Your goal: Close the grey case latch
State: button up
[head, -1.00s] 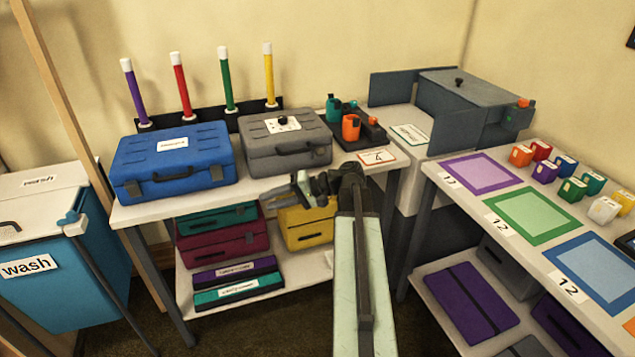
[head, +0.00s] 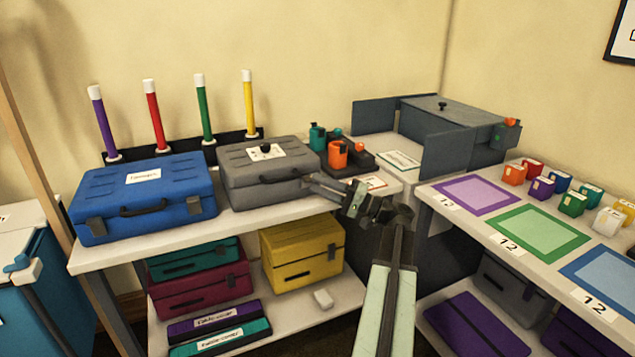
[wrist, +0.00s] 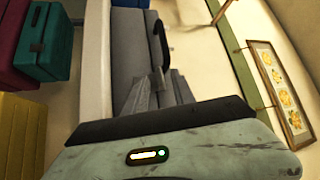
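The grey case (head: 240,184) stands lid down on the left table, beside the blue case. Its dark handle is on the front face, and it also shows in the wrist view (wrist: 128,45). The latch cannot be made out clearly; the right end of the case front is partly behind my gripper. My gripper (head: 312,182) is at the front right corner of the case, with its fingers pointing towards it. In the wrist view my gripper (wrist: 160,80) has its two fingers apart, with nothing seen held between them. Contact with the case cannot be told.
The blue case (head: 112,201) stands to the left. An orange cup (head: 338,154) and a teal one stand on a dark holder just right of the grey case. A yellow case (head: 296,256) is on the shelf below. The right table (head: 470,222) holds coloured mats and blocks.

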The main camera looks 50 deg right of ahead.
jog(key=shift+w+a+r, duration=0.1)
jog(key=shift+w+a, duration=0.15)
jog(key=shift+w, duration=0.2)
